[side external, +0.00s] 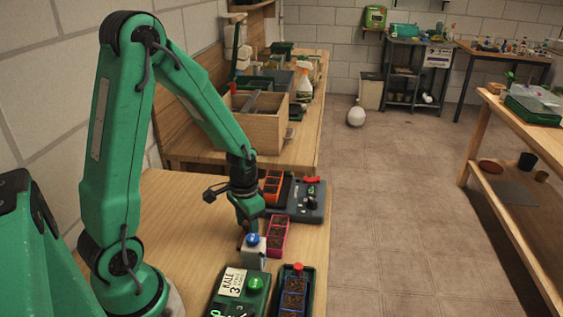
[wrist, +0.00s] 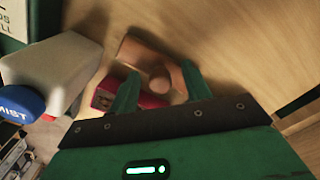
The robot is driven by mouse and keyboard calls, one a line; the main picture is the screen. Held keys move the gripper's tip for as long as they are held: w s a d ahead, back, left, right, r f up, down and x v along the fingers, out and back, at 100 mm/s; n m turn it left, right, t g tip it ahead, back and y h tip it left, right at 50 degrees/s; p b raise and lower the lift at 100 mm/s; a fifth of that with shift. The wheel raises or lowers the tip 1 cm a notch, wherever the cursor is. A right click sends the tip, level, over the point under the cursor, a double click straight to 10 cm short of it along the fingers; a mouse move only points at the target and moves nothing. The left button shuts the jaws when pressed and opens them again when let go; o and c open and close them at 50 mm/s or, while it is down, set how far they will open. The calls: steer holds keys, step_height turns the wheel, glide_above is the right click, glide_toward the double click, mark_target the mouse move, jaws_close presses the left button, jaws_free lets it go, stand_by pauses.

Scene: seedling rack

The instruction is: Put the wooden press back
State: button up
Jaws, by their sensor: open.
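The wooden press (wrist: 146,55), a brown block with a round knob, stands on the wooden bench in the wrist view. My gripper (wrist: 158,78) is open, its two green fingers on either side of the knob. I cannot tell whether they touch it. In the side view my gripper (side external: 246,222) points down at the bench, just behind the white mist box, and mostly hides the press. A pink-red seedling tray (side external: 277,236) stands close to the right; its edge shows under the left finger in the wrist view (wrist: 103,98).
The white mist box (side external: 254,253) with a blue button stands close in front of my gripper. A green KALE 3 box (side external: 240,292) and a blue-edged tray (side external: 293,288) are nearer. An orange tray (side external: 272,187) and grey device (side external: 300,202) are behind. Bench at left is clear.

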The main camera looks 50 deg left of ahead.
steer(key=shift+r, duration=0.15)
steer(key=shift+r, duration=3.75)
steer(key=shift+d+r, duration=0.15)
steer(key=shift+r, duration=0.25)
steer(key=s+d+r+t, duration=0.2)
steer(key=s+d+r, duration=0.2)
steer(key=r, duration=0.3)
steer(key=s+d+r+t, duration=0.3)
steer(key=s+d+r, duration=0.1)
steer(key=r, duration=0.3)
steer(key=shift+s+t, duration=0.15)
steer(key=shift+t, duration=0.15)
